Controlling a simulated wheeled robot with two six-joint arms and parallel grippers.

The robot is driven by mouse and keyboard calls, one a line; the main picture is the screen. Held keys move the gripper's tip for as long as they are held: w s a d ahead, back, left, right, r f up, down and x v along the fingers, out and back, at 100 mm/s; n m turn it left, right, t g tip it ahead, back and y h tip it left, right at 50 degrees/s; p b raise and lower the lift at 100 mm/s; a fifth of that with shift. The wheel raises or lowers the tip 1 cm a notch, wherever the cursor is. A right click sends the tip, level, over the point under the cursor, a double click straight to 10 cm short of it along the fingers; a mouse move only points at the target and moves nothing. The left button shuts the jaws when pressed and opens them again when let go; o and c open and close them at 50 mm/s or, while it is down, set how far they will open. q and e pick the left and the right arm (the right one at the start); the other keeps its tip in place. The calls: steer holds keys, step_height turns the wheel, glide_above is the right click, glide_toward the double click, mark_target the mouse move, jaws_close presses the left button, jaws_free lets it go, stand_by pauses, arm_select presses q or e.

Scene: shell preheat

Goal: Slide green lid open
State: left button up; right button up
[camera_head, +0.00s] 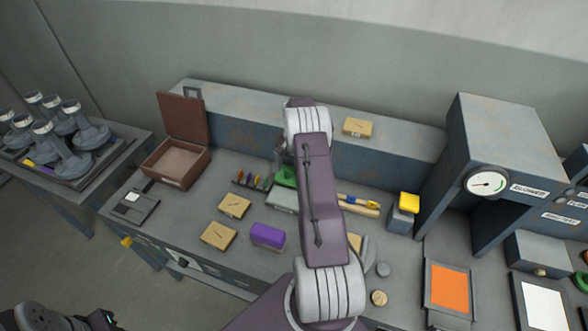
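The green lid (287,175) shows as a small green patch at the back of a grey box (281,199), left of my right arm. The arm hides the right side of both. My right gripper (281,156) is mostly hidden behind its own wrist, just above and behind the green lid. Its fingers are too small and covered to tell whether they are open or touch the lid. Dark parts of my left arm show at the bottom left corner; its fingertips cannot be made out.
A purple block (268,235) and tan cards (218,235) lie in front of the grey box. Coloured pegs (251,181) stand left of it. An open brown box (178,160) is at back left. A yellow-topped block (409,203) and the blower (505,155) stand right.

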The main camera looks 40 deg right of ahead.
step_height(320, 180, up, 9)
steer(key=b, duration=0.1)
stand_by(0.3)
stand_by(0.4)
